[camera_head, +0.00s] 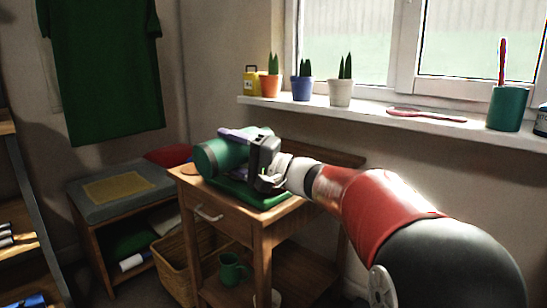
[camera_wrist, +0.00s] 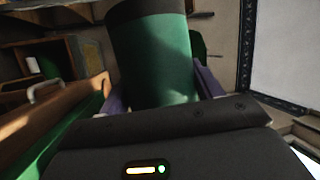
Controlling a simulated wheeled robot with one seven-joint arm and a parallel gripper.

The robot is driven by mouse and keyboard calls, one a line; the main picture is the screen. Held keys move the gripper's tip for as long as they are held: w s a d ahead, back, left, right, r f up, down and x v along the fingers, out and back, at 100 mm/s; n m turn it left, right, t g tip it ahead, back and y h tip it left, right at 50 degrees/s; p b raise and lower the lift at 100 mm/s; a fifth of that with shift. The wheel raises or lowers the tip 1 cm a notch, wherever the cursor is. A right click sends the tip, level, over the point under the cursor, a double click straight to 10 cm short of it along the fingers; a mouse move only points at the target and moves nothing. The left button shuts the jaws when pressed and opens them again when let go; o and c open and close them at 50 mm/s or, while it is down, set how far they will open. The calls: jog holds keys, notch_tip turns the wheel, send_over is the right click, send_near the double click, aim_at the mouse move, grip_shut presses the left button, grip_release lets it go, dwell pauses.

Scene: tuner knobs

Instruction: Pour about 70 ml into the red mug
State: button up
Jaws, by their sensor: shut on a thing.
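My gripper (camera_head: 228,150) is shut on a green cylindrical container (camera_head: 207,160), with a purple finger along its upper side. The container lies tilted close to horizontal, its left end over a green tray (camera_head: 262,200) on the small wooden table. In the wrist view the container (camera_wrist: 160,60) stands between the two purple fingers, with a dark band at its far end. I see no liquid stream. I cannot make out a red mug in either view; the container and my arm hide part of the tabletop. A green mug (camera_head: 231,270) stands on the table's lower shelf.
The wooden table (camera_head: 222,225) has a drawer. A bench (camera_head: 95,205) with a red cushion (camera_head: 168,155) stands left, a wicker basket (camera_head: 172,265) beside it. The windowsill (camera_head: 370,112) holds potted plants, a yellow can (camera_head: 251,82) and a teal cup (camera_head: 507,108).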

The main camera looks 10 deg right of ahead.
jog(key=shift+r, duration=0.1)
jog(key=shift+f+n+g, duration=0.3)
jog(key=shift+s+a+n+g+h+p, duration=0.2)
jog(key=shift+a+n+p, duration=0.05)
jog(key=shift+n+p, duration=0.3)
jog(key=shift+s+a+n+g+h+p, duration=0.15)
jog(key=shift+a+n+g+h+p, duration=0.1)
jog(key=shift+n+p, duration=0.3)
jog(key=f+b, duration=0.1)
jog(key=b, duration=0.1)
jog(key=shift+d+f+n+b, duration=0.1)
jog(key=shift+f+n+b, duration=0.2)
jog(key=shift+f+b, duration=0.05)
jog(key=shift+w+d+f+n+b, duration=0.15)
jog(key=shift+f+n+b, duration=0.15)
jog(key=shift+n+b, duration=0.3)
jog(key=shift+w+r+g, duration=0.1)
jog(key=shift+r+g, duration=0.15)
jog(key=shift+r, duration=0.05)
jog(key=shift+d+r+h, duration=0.1)
jog(key=shift+r+h, duration=0.05)
jog(key=shift+h, duration=0.1)
